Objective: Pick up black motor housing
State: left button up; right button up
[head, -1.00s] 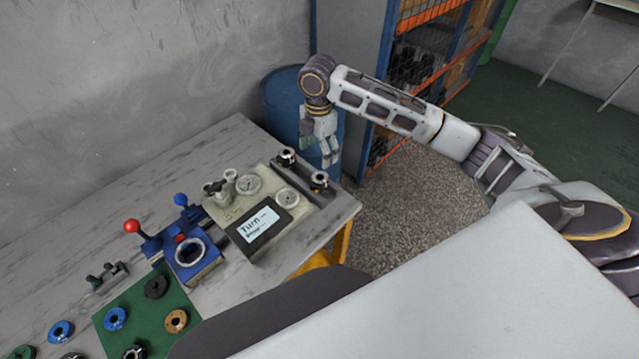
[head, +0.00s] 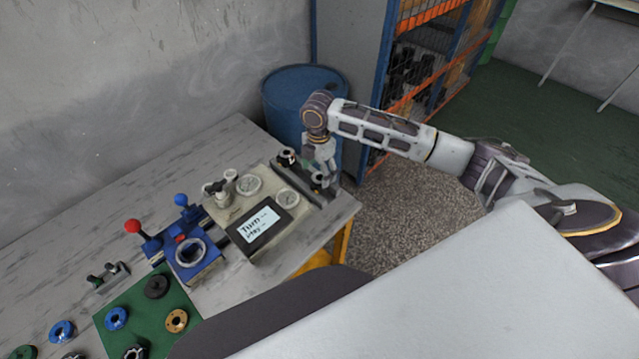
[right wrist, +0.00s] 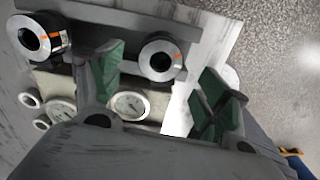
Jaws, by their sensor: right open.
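Two black motor housings with bright metal rings and round bores stand on the grey rail at the test bench's right end. One (head: 286,157) is farther back; it is at the upper left in the right wrist view (right wrist: 36,36). The nearer one (head: 318,180) also shows in the right wrist view (right wrist: 162,57). My right gripper (head: 325,176) points down over the nearer housing. Its green-padded fingers (right wrist: 160,76) are open, with that housing showing between and beyond their tips. I cannot tell whether they touch it. My left gripper is out of view.
The bench unit has gauges (head: 288,198) and a screen (head: 260,224). A blue fixture (head: 190,255) with red and blue knobs and a green mat (head: 185,298) with ring parts lie left. A blue barrel (head: 285,105) and a shelf cabinet stand behind.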

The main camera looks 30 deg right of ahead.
aim_at(319, 180)
jog(key=shift+d+f+p, duration=0.1)
jog(key=shift+f+p, duration=0.25)
jog(key=shift+f, duration=2.25)
jog(key=c, duration=1.6)
